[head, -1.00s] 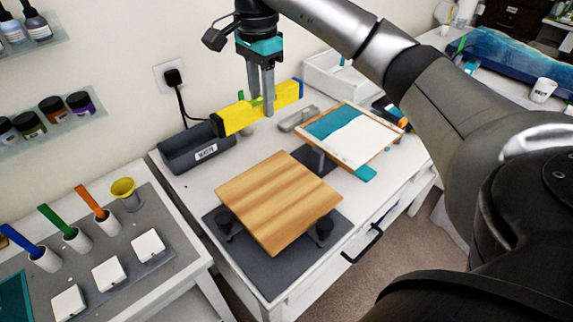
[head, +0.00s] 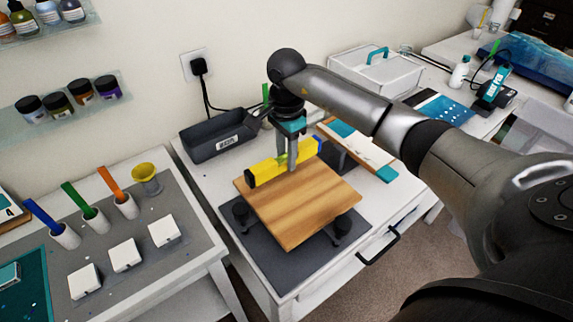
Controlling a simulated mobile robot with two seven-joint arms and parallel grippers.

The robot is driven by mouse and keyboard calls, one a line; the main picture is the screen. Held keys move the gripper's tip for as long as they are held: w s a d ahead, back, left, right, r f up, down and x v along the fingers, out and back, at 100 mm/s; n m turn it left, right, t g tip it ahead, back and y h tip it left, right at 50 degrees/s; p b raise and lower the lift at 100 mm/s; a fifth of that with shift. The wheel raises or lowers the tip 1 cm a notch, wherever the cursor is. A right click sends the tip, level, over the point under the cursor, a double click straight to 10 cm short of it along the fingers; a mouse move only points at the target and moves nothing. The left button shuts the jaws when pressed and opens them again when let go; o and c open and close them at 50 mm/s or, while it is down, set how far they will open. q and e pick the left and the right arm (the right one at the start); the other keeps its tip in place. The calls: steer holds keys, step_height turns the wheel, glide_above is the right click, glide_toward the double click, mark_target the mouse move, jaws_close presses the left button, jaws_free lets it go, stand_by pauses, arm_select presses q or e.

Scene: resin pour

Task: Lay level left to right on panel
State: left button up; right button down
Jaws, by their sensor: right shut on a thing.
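The yellow spirit level (head: 266,171) with a blue end is held in my right gripper (head: 290,166), which is shut on its middle. The level lies lengthwise from left to right over the far edge of the striped wooden panel (head: 300,210). I cannot tell whether its underside touches the panel. The panel rests on dark supports above a grey mat (head: 268,268). My left gripper is out of view.
A dark grey labelled bin (head: 215,138) stands at the wall, left of the level. A blue and white framed board (head: 375,150) lies behind my right arm. A side table on the left holds coloured sticks in cups, a yellow cup (head: 146,172) and white blocks (head: 125,254).

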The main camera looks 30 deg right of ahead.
mark_target(286, 165)
steer(key=shift+f, duration=1.6)
steer(key=shift+f, duration=0.1)
steer(key=c, duration=0.6)
jaws_free()
steer(key=shift+o, duration=0.2)
steer(key=shift+r, duration=0.2)
step_height(286, 165, up, 12)
steer(key=shift+f, duration=0.1)
